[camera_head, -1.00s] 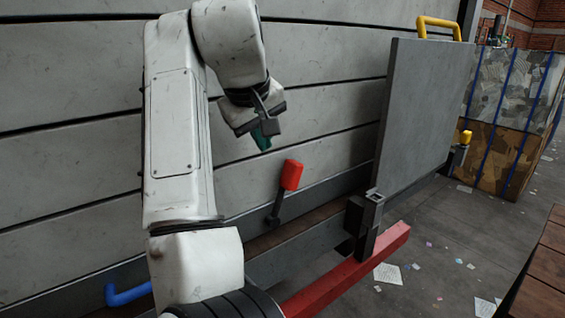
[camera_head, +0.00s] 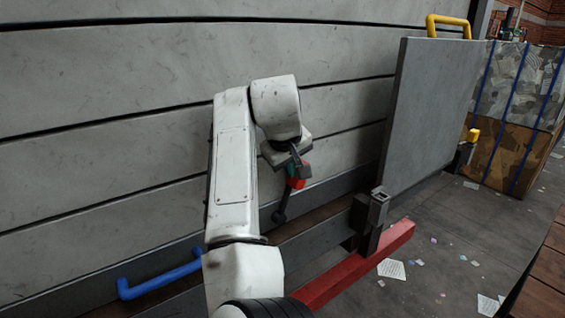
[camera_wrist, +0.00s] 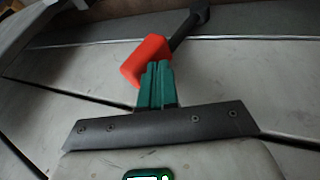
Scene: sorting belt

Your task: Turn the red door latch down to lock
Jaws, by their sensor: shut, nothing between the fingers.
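The door latch has a red grip (camera_head: 297,184) on a dark lever. It tilts up and slightly right from its lower end on the dark rail, and my gripper partly hides it. In the wrist view the red grip (camera_wrist: 143,62) is just beyond my fingertips, with the dark lever (camera_wrist: 190,27) running up to the right. My gripper (camera_head: 293,168) is at the top of the red grip. Its green fingers (camera_wrist: 158,68) are shut together with nothing between them and overlap the grip's lower edge in the wrist view. I cannot tell whether they touch it.
A grey upright panel (camera_head: 430,115) with a yellow handle (camera_head: 447,22) stands right of the latch. A red beam (camera_head: 360,268) runs along the floor below. A blue handle (camera_head: 160,282) is at lower left. Paper scraps lie on the open floor at right.

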